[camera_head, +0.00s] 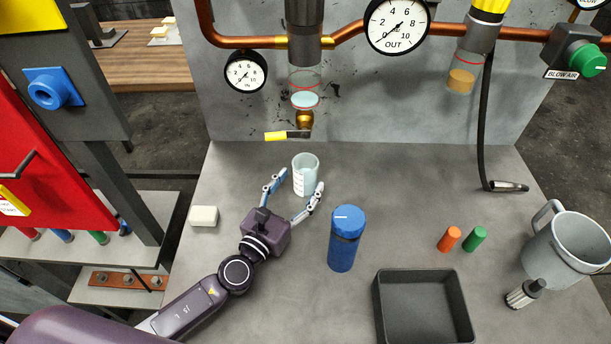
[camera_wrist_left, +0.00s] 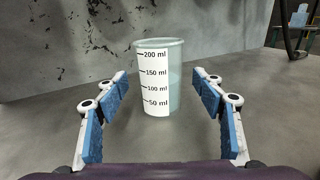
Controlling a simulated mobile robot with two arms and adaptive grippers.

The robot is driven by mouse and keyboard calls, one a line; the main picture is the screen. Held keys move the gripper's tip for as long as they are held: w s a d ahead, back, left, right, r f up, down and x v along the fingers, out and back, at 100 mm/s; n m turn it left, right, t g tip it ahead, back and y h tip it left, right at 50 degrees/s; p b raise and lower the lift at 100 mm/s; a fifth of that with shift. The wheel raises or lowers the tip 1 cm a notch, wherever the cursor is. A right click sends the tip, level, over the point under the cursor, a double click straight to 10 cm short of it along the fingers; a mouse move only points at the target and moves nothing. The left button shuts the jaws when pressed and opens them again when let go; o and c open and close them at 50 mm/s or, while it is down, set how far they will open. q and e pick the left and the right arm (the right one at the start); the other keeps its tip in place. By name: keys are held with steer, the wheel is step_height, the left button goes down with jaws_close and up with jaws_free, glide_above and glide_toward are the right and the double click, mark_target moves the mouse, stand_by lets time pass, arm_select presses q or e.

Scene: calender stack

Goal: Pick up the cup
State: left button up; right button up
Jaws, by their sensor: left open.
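The cup (camera_head: 305,174) is a clear beaker with a white scale marked up to 200 ml. It stands upright on the grey table, below the yellow-handled valve. My left gripper (camera_head: 296,182) is open, with its blue-padded fingers pointing at the cup. In the left wrist view the cup (camera_wrist_left: 158,80) stands ahead, centred between the spread fingers (camera_wrist_left: 162,97), with a gap on each side. The right gripper is not in view.
A blue bottle (camera_head: 344,240) stands right of my gripper, and a white block (camera_head: 203,216) lies to its left. A black tray (camera_head: 425,335), orange (camera_head: 449,239) and green (camera_head: 475,239) cylinders and a grey pitcher (camera_head: 565,250) are farther right. The valve handle (camera_head: 287,135) hangs behind the cup.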

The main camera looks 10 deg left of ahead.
arm_select(q)
steer(key=shift+x, duration=1)
steer(key=c, duration=1.5)
steer(key=shift+a+r, duration=0.1)
steer(key=shift+r, duration=0.1)
